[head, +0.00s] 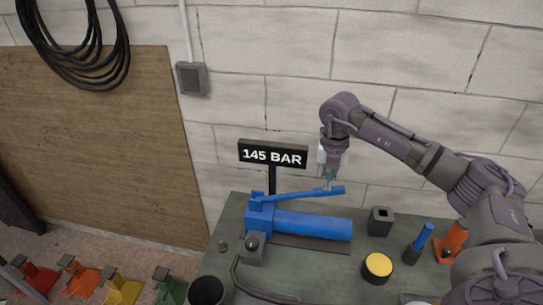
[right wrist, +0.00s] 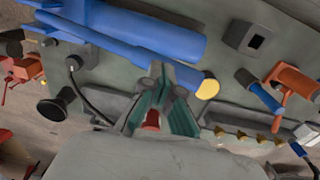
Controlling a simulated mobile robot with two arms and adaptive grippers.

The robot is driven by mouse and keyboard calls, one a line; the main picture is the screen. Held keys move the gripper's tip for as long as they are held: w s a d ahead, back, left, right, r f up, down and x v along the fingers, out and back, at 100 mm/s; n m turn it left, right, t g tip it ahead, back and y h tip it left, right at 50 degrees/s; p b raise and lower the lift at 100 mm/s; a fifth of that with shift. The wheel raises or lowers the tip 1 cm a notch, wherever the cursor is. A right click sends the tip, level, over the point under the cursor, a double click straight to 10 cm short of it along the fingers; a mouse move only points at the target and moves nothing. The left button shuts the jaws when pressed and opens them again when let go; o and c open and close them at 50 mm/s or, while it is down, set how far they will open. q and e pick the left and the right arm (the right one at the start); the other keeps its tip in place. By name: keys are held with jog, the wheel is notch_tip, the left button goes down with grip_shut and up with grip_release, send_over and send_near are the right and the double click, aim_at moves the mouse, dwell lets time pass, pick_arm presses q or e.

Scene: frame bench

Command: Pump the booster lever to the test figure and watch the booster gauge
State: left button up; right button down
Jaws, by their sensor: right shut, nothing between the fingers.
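The blue booster pump (head: 310,225) lies on the bench, with its long blue lever (head: 310,193) running above the body and tilted slightly up to the right. A black sign reading 145 BAR (head: 273,154) stands behind it. My right gripper (head: 328,184) points down at the outer part of the lever, shut with nothing in its fingers; I cannot tell whether it touches the lever. In the right wrist view the fingers (right wrist: 162,82) are beside the lever (right wrist: 130,50). No gauge dial face can be made out. My left gripper is out of view.
On the grey bench (head: 235,210) stand a square dark socket block (head: 381,221), a yellow-topped black cylinder (head: 378,266), a blue-handled tool (head: 419,243) and an orange item (head: 451,243). A black cup-like part (head: 206,291) sits at the front left. Coloured stands (head: 122,289) are on the floor.

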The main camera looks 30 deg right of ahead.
dwell(0.7)
jog(key=shift+r+p, duration=1.9)
jog(key=shift+r, duration=0.7)
jog(key=shift+f, duration=0.1)
